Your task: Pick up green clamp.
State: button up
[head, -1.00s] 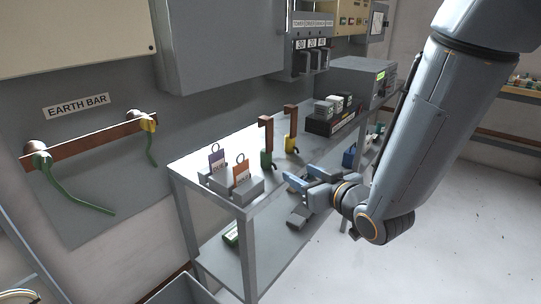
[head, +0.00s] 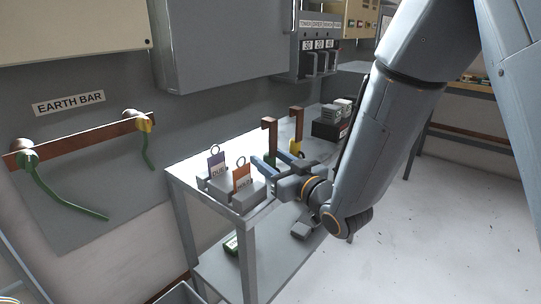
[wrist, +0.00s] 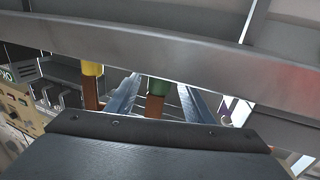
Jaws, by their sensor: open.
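A green clamp with an upright brown copper bar (head: 269,136) stands on the grey bench. Its green part (wrist: 158,87) shows between the two fingers in the wrist view, with the brown bar beside it. My gripper (head: 268,161) is open, its fingers either side of this clamp. In the head view the fingers largely hide the green part. I cannot tell whether either finger touches it.
A yellow clamp with a brown bar (head: 297,127) stands just behind and right; its yellow part shows in the wrist view (wrist: 92,69). Purple (head: 217,167) and orange (head: 241,177) tags on grey blocks stand at the bench's near left. Dark boxes (head: 327,129) stand farther back.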

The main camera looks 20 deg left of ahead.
jog(key=shift+w+a, duration=0.2)
grip_shut()
